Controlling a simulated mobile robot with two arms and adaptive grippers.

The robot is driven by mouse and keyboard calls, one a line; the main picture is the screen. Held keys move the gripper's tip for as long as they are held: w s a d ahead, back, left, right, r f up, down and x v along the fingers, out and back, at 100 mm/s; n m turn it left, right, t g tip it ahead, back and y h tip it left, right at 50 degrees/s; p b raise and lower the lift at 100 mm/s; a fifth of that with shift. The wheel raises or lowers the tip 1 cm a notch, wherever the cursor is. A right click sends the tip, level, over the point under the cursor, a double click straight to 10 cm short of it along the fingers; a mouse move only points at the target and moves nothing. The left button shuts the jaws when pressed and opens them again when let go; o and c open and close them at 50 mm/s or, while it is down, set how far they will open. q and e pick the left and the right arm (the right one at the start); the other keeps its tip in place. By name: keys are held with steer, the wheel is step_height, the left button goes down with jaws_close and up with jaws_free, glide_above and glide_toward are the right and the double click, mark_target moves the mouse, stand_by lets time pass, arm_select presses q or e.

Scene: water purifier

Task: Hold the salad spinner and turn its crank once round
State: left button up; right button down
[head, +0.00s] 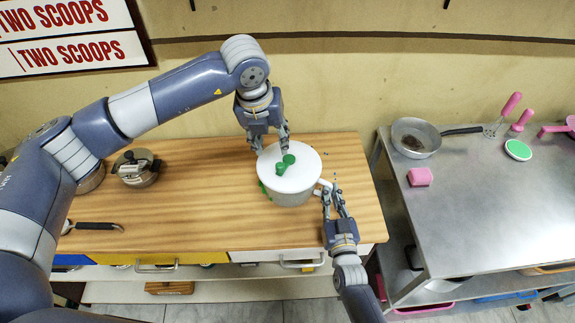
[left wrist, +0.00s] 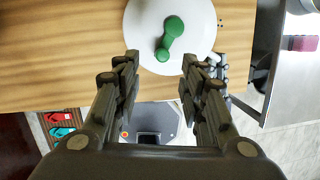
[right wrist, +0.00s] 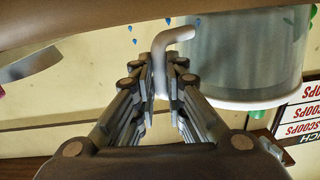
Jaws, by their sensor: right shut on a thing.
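The salad spinner is a white tub with a round white lid (head: 301,169) and stands near the right end of the wooden counter. Its green crank (head: 284,165) lies on top of the lid and also shows in the left wrist view (left wrist: 168,40). My left gripper (head: 271,143) is open and empty, at the far side of the lid, with its fingers apart and the crank in front of the gap. My right gripper (head: 333,191) is shut on the spinner's white side handle (right wrist: 173,37), at the tub's right side.
A metal pot (head: 136,168) stands at the left of the wooden counter (head: 200,205). A ladle (head: 95,226) lies near the front edge.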

mark_target(280, 165)
arm_select(q)
steer(key=f+n+g, duration=0.1)
steer(key=f+n, duration=0.2)
steer(key=n, duration=0.1)
steer(key=w+d+f+n, duration=0.1)
steer(key=f+n, duration=0.2)
steer(key=n, duration=0.1)
steer(key=f+n+g+y, duration=0.1)
steer(key=f+n, duration=0.2)
steer(key=n, duration=0.2)
steer(key=shift+w+d+f+g, duration=0.3)
steer(key=shift+w+d+f, duration=0.05)
steer(key=shift+f, duration=0.05)
jaws_close()
